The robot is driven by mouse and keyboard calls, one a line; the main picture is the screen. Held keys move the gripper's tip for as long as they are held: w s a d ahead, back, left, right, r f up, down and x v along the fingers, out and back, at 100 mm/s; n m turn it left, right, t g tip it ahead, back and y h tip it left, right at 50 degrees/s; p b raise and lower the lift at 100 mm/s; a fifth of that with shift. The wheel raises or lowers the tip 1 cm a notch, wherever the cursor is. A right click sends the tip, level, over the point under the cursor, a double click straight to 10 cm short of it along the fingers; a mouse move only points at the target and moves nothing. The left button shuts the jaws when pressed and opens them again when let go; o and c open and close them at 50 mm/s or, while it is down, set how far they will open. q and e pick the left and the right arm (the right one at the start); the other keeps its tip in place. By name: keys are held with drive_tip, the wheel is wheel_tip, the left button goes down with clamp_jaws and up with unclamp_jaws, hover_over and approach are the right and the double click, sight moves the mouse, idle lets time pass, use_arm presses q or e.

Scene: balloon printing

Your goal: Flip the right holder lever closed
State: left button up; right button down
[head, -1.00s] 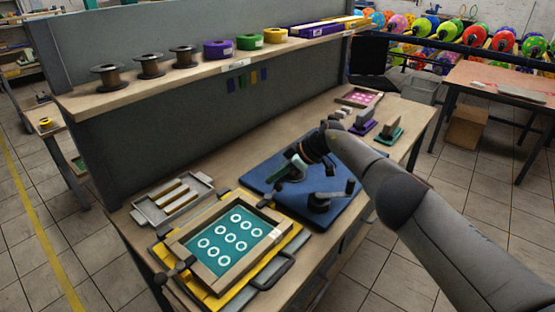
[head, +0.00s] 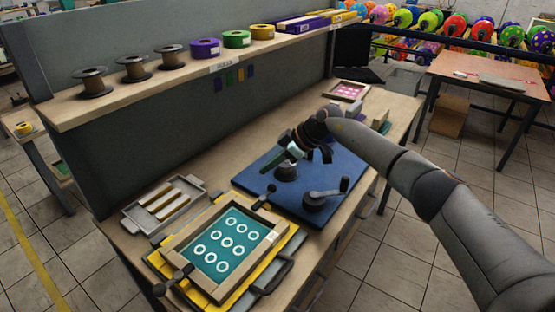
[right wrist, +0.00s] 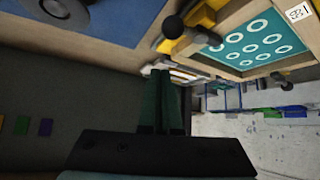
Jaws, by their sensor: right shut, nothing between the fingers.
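My right gripper (head: 293,152), with green fingers, is shut and empty above the far part of the blue board (head: 262,186). In the right wrist view its fingers (right wrist: 160,80) are together. A dark round holder (head: 287,171) stands just below the gripper on the board. I cannot tell which the task names. My left gripper is out of view.
A wooden screen frame (head: 268,245) with a teal mesh lies on a yellow base near the front. A grey tray (head: 140,212) stands behind it. A pink-dotted frame (head: 347,91) is farther back. A shelf (head: 130,96) with spools runs above the bench.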

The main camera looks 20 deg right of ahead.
drive_tip(key=shift+s+d+r, duration=0.3)
drive_tip(key=shift+s+r, duration=0.55)
drive_tip(key=shift+r, duration=0.1)
drive_tip(key=shift+s+d+r, duration=0.3)
drive_tip(key=shift+s+r, duration=0.5)
drive_tip(key=shift+r, duration=0.15)
